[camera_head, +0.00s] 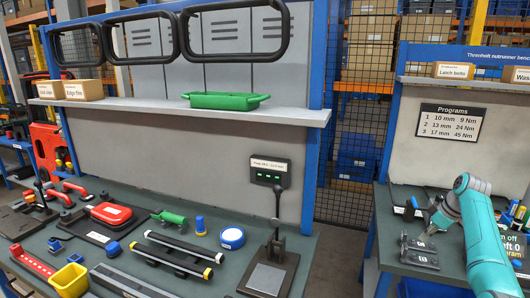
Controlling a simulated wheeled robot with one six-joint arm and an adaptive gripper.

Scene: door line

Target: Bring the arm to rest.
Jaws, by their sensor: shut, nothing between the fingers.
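My teal arm comes in at the right edge and reaches over the right-hand bench (388,225). My gripper (426,232) is small in this view, at the end of the arm, pointing down and to the left. It is shut and empty. It is just above or beside dark grey blocks with small labels (420,252) on that bench; I cannot tell whether it touches them.
A gap with mesh fencing (352,130) separates the benches.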

